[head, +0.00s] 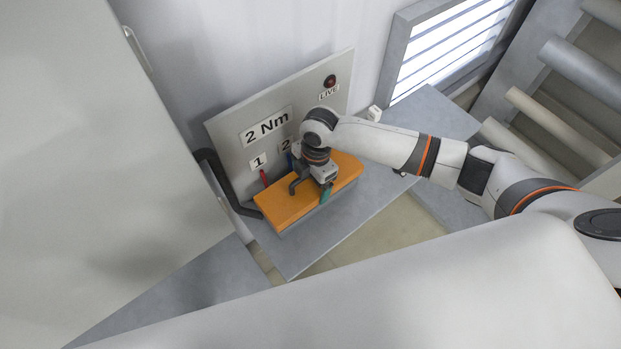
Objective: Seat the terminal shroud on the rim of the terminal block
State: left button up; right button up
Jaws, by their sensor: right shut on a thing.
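The orange terminal shroud (281,206) is a long, flat cover under the grey panel, above the grey shelf. My right gripper (324,183) comes down over its right half and is shut on it; the jaws are partly hidden by the wrist, and a small teal part (325,193) shows at the fingers. The terminal block is mostly hidden under the shroud. I cannot tell whether the shroud touches the block's rim. My left gripper is not in view.
A grey panel (225,140) marked "2 Nm", "1", "2" and "LIVE" stands close behind, with a red lead (264,177) and a dark red lamp (330,81). A black cable (226,190) curves at the left. The grey shelf (300,255) is bare in front.

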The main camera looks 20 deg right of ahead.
jog(key=shift+f+b, duration=1)
jog(key=shift+f, duration=0.85)
jog(key=o, duration=0.8)
jog(key=shift+r, duration=0.15)
jog(key=r, duration=0.4)
jog(key=d+r+b, duration=0.1)
jog(key=r, duration=0.6)
jog(key=shift+w+d+r, duration=0.2)
jog(key=shift+w+r, duration=0.05)
jog(key=shift+r, duration=0.15)
